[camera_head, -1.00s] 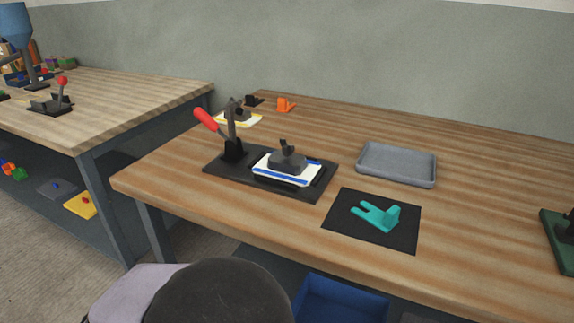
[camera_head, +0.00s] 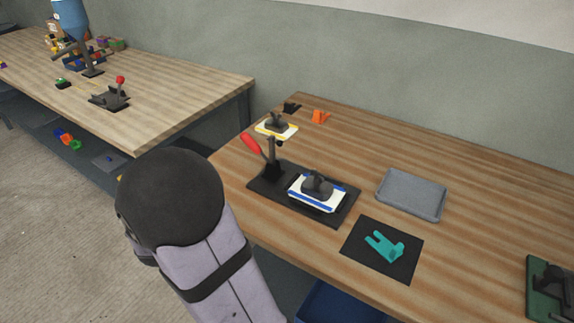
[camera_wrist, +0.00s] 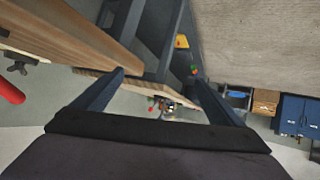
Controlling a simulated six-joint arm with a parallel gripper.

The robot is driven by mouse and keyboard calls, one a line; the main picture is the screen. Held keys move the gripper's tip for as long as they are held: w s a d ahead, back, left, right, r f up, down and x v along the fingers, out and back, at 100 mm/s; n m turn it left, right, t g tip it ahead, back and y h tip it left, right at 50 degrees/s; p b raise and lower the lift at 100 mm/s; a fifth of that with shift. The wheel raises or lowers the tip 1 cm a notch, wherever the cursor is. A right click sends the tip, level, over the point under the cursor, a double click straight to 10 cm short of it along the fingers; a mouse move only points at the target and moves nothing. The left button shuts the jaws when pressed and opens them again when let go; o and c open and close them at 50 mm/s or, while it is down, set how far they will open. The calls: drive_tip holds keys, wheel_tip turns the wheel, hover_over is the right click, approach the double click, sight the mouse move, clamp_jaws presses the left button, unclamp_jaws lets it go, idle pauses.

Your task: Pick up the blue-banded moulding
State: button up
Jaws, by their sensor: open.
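The blue-banded moulding (camera_head: 318,193) is white with blue bands along its edges and a dark grey form on top. It sits on a black base plate (camera_head: 262,196) on the wooden bench. A toggle clamp with a red handle (camera_head: 251,143) stands at the plate's left end, its handle slanting up to the left. My gripper (camera_wrist: 159,77) is open and empty in the wrist view, pointing away from the moulding towards the bench undersides and floor. The gripper does not show in the head view, where only my arm is visible.
A grey tray (camera_head: 411,194) and a black mat (camera_head: 361,254) with a teal bracket (camera_head: 384,245) lie right of the plate. A yellow-banded moulding (camera_head: 265,130) and an orange part (camera_head: 320,116) are behind. A second bench (camera_head: 150,85) stands at left.

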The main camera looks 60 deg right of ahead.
drive_tip(key=s+d+r+m+g+h+p, duration=0.3)
drive_tip(key=s+d+r+h+p, duration=0.2)
drive_tip(key=d+r, duration=0.35)
drive_tip(key=s+d+r+m+g+h+p, duration=0.3)
drive_tip(key=s+d+r+h+p, duration=0.2)
drive_tip(key=d+r, duration=0.35)
drive_tip(key=m+g+y+b, duration=0.45)
drive_tip(key=m+g, duration=0.45)
drive_tip(key=m, duration=0.3)
approach(316, 184)
drive_tip(key=shift+s+d+f+h, duration=0.25)
drive_tip(key=shift+d+f+h, duration=0.1)
drive_tip(key=shift+d+f, duration=0.5)
drive_tip(key=shift+x, duration=3.6)
drive_tip(key=shift+w+f, duration=0.1)
drive_tip(key=shift+f, duration=0.05)
drive_tip(key=c, duration=1.3)
drive_tip(key=shift+c, duration=0.2)
